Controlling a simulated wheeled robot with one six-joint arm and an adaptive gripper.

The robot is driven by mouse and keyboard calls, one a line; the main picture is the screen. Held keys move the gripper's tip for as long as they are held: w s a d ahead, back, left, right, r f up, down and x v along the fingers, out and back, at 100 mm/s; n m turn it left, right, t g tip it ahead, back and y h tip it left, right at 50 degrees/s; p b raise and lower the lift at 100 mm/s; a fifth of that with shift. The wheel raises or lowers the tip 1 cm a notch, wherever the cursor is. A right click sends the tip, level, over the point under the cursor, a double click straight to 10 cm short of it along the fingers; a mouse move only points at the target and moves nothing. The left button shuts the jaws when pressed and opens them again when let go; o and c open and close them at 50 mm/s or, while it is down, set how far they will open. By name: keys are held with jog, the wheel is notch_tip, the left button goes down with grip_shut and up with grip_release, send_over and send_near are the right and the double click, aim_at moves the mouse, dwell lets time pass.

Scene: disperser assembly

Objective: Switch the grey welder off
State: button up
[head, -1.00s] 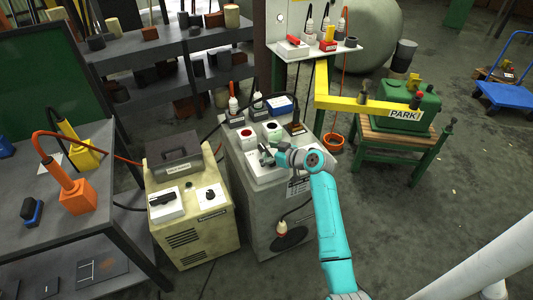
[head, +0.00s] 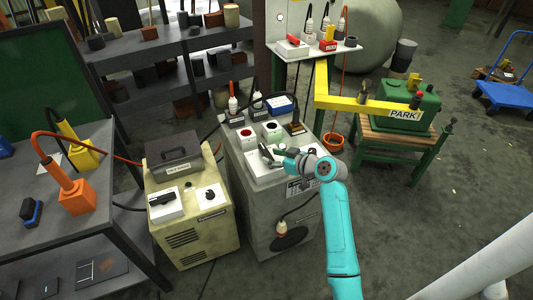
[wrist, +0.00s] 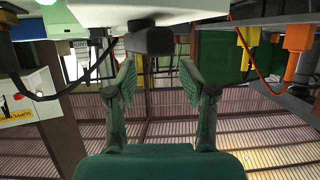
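The grey welder (head: 262,222) is a grey cabinet in the middle of the head view. Its top carries a red button and a dark button on white boxes, and a white plate where my gripper is. My gripper (head: 268,155) is low over that plate and hides part of it. In the wrist view, my gripper (wrist: 158,85) has its two green fingers spread apart with nothing between them. A dark block (wrist: 150,38), possibly the switch handle, sticks out from a white surface just beyond the fingertips. I cannot tell the switch position.
A beige welder (head: 190,225) with a black switch on a white plate stands to the left. Tools and cables crowd the welder's back edge.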

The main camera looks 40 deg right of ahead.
jog(key=s+a+r, duration=0.1)
jog(key=s+r, duration=0.2)
jog(key=s, duration=0.3)
jog(key=shift+a, duration=0.2)
dwell(0.5)
jog(key=shift+s, duration=0.1)
jog(key=v, duration=1.2)
jog(key=shift+a+f, duration=0.15)
jog(key=shift+f, duration=0.05)
